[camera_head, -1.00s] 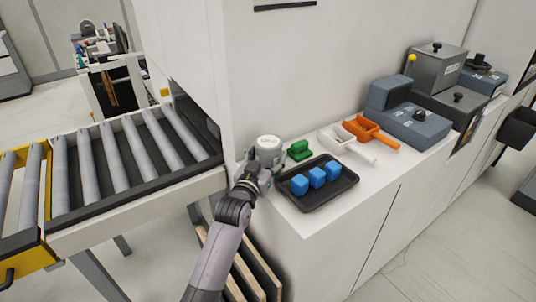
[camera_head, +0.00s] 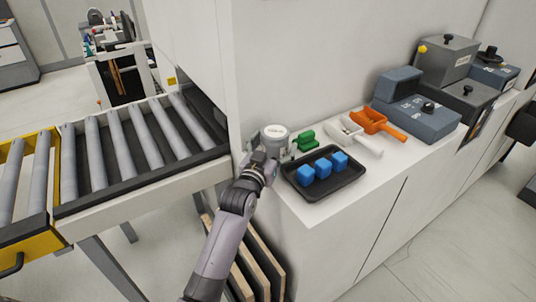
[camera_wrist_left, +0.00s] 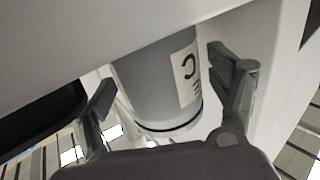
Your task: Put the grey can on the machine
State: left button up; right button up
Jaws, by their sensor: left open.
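The grey can (camera_head: 275,137) stands upright on the white machine's ledge (camera_head: 330,212), at its left end against the wall. It has a pale lid in the head view. In the left wrist view the grey can (camera_wrist_left: 158,85) shows a label with dark print, and its upper part is hidden behind a pale edge. My left gripper (camera_head: 272,158) is at the can, its jaws open with one finger on each side of it. In the left wrist view the fingers (camera_wrist_left: 165,95) stand apart from the can, with gaps visible. My right gripper is not in view.
A black tray (camera_head: 322,191) with blue cubes lies right of the can. Green blocks (camera_head: 304,142), a white scoop (camera_head: 362,143) and an orange scoop (camera_head: 378,124) lie behind it. A roller conveyor (camera_head: 120,150) is at left. Blue-grey boxes (camera_head: 425,120) stand further right.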

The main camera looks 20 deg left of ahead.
pick_arm(q)
jog(key=s+b, duration=0.1)
jog(key=s, duration=1)
jog(key=shift+s+a, duration=0.15)
jog(key=shift+s, duration=0.2)
